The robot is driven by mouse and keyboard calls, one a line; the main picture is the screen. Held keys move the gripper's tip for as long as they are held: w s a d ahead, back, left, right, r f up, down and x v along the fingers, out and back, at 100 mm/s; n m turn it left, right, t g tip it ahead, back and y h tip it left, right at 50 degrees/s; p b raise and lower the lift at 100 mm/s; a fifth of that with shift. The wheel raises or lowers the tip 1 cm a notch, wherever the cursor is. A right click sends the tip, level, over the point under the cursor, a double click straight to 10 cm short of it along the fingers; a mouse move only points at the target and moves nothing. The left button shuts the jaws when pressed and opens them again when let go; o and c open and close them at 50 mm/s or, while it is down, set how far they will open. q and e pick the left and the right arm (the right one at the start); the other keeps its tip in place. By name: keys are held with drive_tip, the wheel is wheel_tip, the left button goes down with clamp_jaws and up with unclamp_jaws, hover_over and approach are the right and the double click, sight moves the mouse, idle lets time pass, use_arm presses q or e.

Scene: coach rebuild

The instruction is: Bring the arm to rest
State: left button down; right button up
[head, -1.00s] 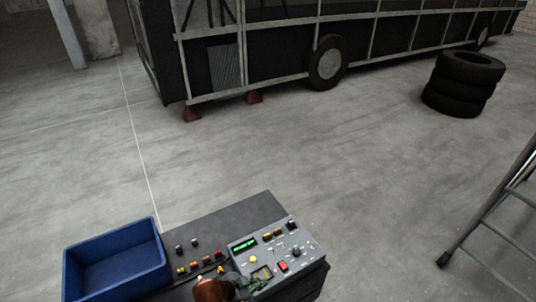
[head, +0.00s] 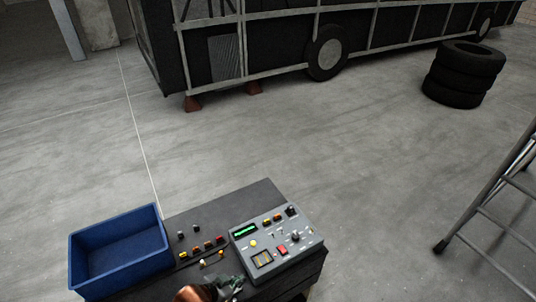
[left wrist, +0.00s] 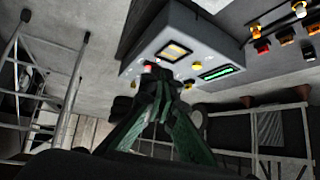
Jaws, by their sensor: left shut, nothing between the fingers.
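My left gripper (head: 228,287) shows at the bottom edge of the head view, in front of the near edge of the grey control box (head: 275,235). Its dark green fingers are shut with nothing between them. In the left wrist view the closed fingertips (left wrist: 158,85) overlap the control box (left wrist: 190,50), which has a lit green display and coloured buttons. I cannot tell the exact gap between fingers and box. A copper-coloured part of my left arm shows beside the gripper. My right gripper is not in view.
The control box stands on a dark bench top (head: 235,205) with several small coloured buttons and a blue bin (head: 120,250) at left. A metal ladder (head: 490,195) stands at right. Stacked tyres (head: 463,75) and a coach frame (head: 240,45) are farther back. The floor between is clear.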

use_arm(q)
drive_tip(key=s+a+f+n+g+y, duration=0.2)
drive_tip(key=s+a+f+n+y, duration=0.15)
drive_tip(key=s+a, duration=0.8)
drive_tip(key=s+a+f+n+g+y, duration=0.1)
drive_tip(key=s+a+f+n+y, duration=0.3)
drive_tip(key=s+a, duration=0.75)
wheel_tip(320, 180, down, 39)
drive_tip(key=w+g+h+b, duration=0.1)
drive_tip(key=g+h+b, duration=0.1)
drive_tip(key=b, duration=0.9)
drive_tip(key=s+f+b, duration=0.4)
drive_tip(key=s+f, duration=0.6)
drive_tip(key=f, duration=0.3)
drive_tip(key=s+f+g+b, duration=0.1)
drive_tip(key=s+f+b, duration=0.4)
drive_tip(key=s+f, duration=0.4)
wheel_tip(320, 180, down, 4)
drive_tip(key=shift+s+a+f, duration=0.25)
drive_tip(key=shift+s+a, duration=0.1)
drive_tip(key=shift+a, duration=0.05)
drive_tip(key=shift+m, duration=0.25)
